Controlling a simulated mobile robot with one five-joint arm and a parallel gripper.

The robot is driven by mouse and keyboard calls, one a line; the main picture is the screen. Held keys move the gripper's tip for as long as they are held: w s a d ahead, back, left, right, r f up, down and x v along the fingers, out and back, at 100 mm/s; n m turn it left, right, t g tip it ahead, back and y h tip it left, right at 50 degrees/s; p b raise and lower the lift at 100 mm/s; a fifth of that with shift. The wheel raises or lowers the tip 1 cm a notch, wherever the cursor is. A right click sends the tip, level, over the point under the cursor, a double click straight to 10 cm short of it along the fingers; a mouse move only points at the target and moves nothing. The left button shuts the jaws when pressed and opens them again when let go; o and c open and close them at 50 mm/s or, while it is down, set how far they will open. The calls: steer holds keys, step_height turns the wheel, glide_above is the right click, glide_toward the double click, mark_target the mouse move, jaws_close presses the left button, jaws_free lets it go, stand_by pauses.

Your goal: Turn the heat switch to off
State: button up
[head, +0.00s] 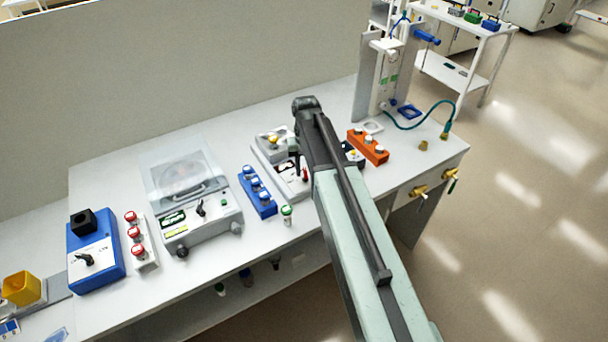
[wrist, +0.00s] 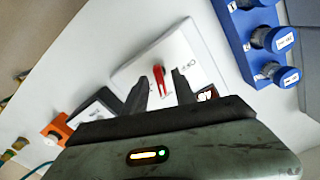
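In the head view, the white device (head: 262,150) stands mid-table, partly hidden by my arm, with the red switch (head: 305,174) just left of the arm. My gripper (wrist: 160,87) is open, with one dark finger on each side of the red switch and gaps showing. In the head view, my gripper (head: 298,158) points down over the device.
A clear-lidded centrifuge (head: 187,197) and a blue box with a knob (head: 95,252) stand farther left.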

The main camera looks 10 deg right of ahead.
steer(key=shift+r, duration=0.1)
jaws_close()
steer(key=shift+a, duration=0.4)
steer(key=shift+d, duration=0.3)
steer(key=shift+n, duration=0.4)
steer(key=n, duration=0.4)
steer(key=shift+n, duration=1.9)
